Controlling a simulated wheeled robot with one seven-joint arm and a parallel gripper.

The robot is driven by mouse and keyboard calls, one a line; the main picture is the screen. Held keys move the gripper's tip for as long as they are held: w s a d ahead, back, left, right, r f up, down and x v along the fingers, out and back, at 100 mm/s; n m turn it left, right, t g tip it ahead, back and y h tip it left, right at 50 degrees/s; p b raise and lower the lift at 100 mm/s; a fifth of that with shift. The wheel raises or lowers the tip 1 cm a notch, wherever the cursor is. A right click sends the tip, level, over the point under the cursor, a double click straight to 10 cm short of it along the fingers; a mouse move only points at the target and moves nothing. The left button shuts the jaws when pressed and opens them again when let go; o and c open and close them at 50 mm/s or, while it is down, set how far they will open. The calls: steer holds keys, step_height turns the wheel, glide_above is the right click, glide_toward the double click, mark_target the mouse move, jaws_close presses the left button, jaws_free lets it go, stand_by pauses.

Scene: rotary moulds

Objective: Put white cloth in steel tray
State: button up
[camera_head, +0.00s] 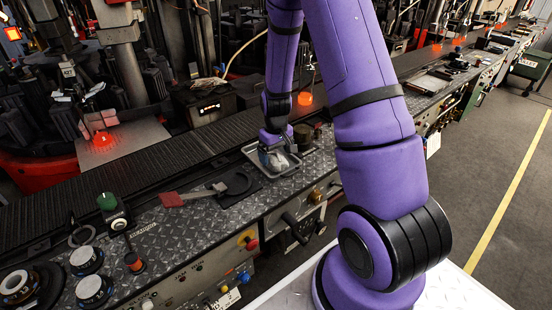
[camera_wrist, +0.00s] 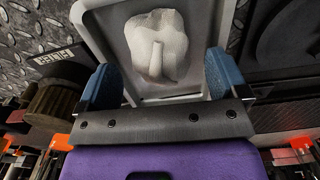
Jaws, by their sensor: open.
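The white cloth (camera_wrist: 157,42) is a crumpled, pale bundle with a raised fold in its middle. In the wrist view it lies inside the steel tray (camera_wrist: 97,33), a grey rectangular tray with a raised rim. In the head view the cloth (camera_head: 279,161) shows as a small pale patch in the tray (camera_head: 292,168) on the workbench. My gripper (camera_wrist: 160,80) is open, its two blue fingers wide apart at the tray's near side. The cloth lies beyond the fingers, with nothing visible between them holding it. In the head view my gripper (camera_head: 274,140) is above the tray's back left part.
A red-handled tool (camera_head: 185,197) and a dark round piece (camera_head: 240,183) lie left of the tray on the diamond-plate bench (camera_head: 190,226). A brown cylinder (camera_wrist: 53,104) stands close beside the tray. A dark conveyor (camera_head: 140,165) runs behind.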

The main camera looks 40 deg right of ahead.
step_height(320, 180, up, 10)
step_height(320, 180, up, 8)
steer(key=t, duration=0.1)
glide_above(276, 156)
steer(key=s+a, duration=0.2)
steer(key=a, duration=0.1)
steer(key=s+a+r+t, duration=0.2)
steer(key=s+a+r, duration=0.35)
steer(key=r, duration=0.35)
steer(key=s+a+r+t, duration=0.1)
steer(key=s+r, duration=0.3)
steer(key=s, duration=0.4)
steer(key=s+a+r+t, duration=0.1)
steer(key=s+a+r, duration=0.2)
steer(key=s, duration=0.6)
steer(key=shift+a+r, duration=0.3)
steer(key=shift+r, duration=0.5)
